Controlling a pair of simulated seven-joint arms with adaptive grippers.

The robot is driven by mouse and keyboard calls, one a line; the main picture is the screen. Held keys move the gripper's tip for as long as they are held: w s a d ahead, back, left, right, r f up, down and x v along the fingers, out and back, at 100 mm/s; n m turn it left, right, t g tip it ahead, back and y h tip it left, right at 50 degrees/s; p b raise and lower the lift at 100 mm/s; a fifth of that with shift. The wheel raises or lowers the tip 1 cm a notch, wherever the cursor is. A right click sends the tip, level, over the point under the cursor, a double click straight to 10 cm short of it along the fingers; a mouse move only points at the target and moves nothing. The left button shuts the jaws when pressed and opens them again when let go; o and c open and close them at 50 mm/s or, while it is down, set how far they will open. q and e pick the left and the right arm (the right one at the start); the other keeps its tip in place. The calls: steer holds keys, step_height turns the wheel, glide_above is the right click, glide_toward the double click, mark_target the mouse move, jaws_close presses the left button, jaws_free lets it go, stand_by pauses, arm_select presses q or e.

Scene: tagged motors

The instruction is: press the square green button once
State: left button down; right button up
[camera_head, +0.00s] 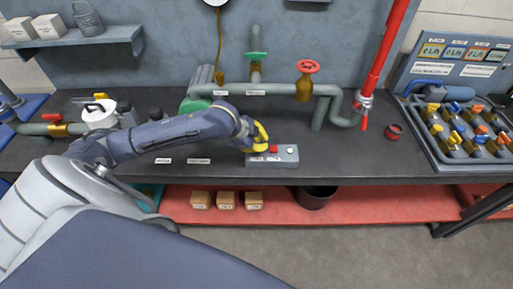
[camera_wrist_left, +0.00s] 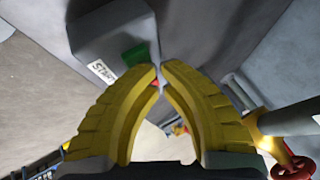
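A grey button box (camera_head: 285,161) stands on the dark workbench, and it also shows in the left wrist view (camera_wrist_left: 98,35). The square green button (camera_wrist_left: 135,54) is on its face beside a "START" label. It is hidden behind my gripper in the head view. A red button (camera_head: 273,148) and a white round button (camera_head: 290,150) show on the box. My left gripper (camera_wrist_left: 159,67) has yellow fingers with their tips together and nothing between them. In the head view the left gripper (camera_head: 261,138) is over the left part of the box. Contact with the green button cannot be told. My right gripper is out of view.
Green pipes with a green valve (camera_head: 256,56) and a red handwheel (camera_head: 307,67) run behind the box. Small boxes (camera_head: 226,200) sit on the red lower shelf.

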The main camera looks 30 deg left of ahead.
arm_select(q)
steer(key=shift+r, duration=0.9)
steer(key=shift+r, duration=2.5)
